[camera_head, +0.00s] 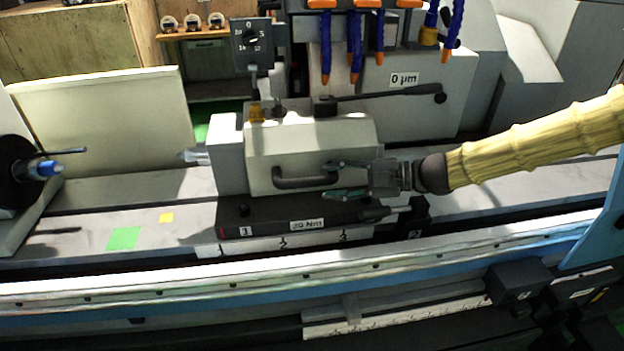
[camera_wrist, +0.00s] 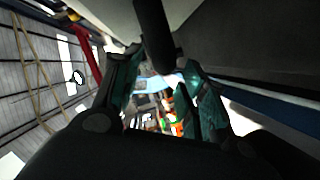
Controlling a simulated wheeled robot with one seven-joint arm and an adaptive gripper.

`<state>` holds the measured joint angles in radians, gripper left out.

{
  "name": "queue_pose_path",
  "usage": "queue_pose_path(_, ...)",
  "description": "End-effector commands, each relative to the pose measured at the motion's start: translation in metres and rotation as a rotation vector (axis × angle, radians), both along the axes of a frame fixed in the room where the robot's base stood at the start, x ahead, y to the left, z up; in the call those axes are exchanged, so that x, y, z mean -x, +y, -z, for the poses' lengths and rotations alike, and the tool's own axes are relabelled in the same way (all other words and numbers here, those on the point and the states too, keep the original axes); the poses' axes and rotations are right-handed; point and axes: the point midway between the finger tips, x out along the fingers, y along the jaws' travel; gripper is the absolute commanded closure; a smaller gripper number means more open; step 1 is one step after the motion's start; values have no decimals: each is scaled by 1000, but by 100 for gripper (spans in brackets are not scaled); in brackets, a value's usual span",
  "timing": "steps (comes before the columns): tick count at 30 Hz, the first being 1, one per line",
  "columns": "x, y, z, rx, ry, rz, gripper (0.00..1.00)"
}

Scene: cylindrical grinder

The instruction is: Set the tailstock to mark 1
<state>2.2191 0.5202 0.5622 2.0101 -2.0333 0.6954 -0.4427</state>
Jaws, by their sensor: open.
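The tailstock (camera_head: 330,142) is a cream-white housing in the middle of the head view, with a dark bar handle (camera_head: 290,183) on its front. It stands on a dark base (camera_head: 270,218) with labels "1" and "20 Nm". In the wrist view, the dark handle bar (camera_wrist: 155,35) comes between the open fingers (camera_wrist: 160,72); contact is unclear.
A dark lever (camera_head: 390,96) sticks out above the tailstock. Blue coolant hoses (camera_head: 354,45) hang behind. The workhead with a blue tip (camera_head: 47,168) is at the left.

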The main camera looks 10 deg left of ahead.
Motion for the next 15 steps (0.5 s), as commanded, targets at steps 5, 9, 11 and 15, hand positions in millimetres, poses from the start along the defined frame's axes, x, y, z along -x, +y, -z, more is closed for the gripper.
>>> queue_pose_path(5,0,21,4,0,2,-1,58)
queue_pose_path(9,-1,35,7,0,1,0,58)
queue_pose_path(11,-1,40,8,0,0,0,58)
queue_pose_path(15,-1,48,10,0,0,0,58)
